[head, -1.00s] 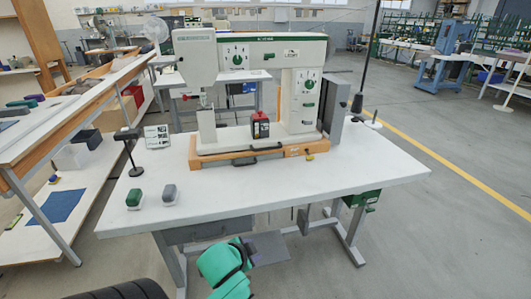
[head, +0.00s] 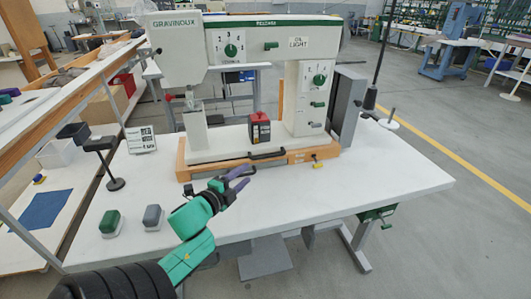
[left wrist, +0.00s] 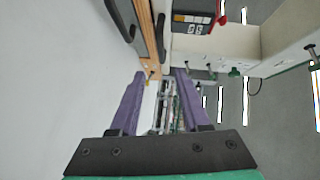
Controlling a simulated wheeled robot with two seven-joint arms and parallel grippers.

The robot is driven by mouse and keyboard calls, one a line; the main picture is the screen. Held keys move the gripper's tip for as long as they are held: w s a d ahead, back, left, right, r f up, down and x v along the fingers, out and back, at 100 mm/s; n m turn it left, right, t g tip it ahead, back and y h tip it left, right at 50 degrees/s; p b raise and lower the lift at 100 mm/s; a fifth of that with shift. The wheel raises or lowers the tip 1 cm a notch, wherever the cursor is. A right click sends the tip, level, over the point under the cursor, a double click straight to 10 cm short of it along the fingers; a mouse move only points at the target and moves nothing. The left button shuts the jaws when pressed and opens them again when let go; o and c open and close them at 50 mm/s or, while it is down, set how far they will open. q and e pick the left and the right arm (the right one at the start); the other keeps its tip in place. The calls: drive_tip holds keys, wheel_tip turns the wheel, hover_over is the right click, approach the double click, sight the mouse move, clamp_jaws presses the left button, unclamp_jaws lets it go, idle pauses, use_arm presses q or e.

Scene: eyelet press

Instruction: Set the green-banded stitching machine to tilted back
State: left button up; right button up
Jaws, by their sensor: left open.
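The green-banded stitching machine (head: 300,95) is white with a green stripe along its top arm and stands upright on an orange base (head: 300,158) on the white table. A black bar handle (head: 266,155) runs along the base's front, with another dark handle (head: 210,175) lower left. My left gripper (head: 243,178) has purple fingers and is open and empty, just in front of the base and apart from it. In the left wrist view its fingers (left wrist: 160,76) point along the base's front, with black handles (left wrist: 122,18) ahead. My right gripper is not in view.
A red and black box (head: 259,130) stands on the machine's bed. A black stand (head: 105,165) and a small sign (head: 140,139) are at left. A yellow piece (head: 318,165) lies by the base. The table's front right is clear.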

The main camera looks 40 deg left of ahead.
sight(267, 157)
use_arm(q)
drive_tip(key=w, duration=0.3)
drive_tip(key=shift+w+r, duration=0.1)
drive_tip(key=x, duration=0.2)
drive_tip(key=shift+w+a, duration=0.1)
drive_tip(key=shift+w, duration=0.1)
drive_tip(key=x, duration=0.6)
drive_tip(key=shift+w+a+f+b, duration=0.1)
drive_tip(key=shift+w+f+b, duration=0.2)
drive_tip(key=shift+w, duration=0.05)
drive_tip(key=shift+w+a+f, duration=0.1)
drive_tip(key=shift+w+f, duration=0.05)
drive_tip(key=shift+w, duration=0.25)
clamp_jaws()
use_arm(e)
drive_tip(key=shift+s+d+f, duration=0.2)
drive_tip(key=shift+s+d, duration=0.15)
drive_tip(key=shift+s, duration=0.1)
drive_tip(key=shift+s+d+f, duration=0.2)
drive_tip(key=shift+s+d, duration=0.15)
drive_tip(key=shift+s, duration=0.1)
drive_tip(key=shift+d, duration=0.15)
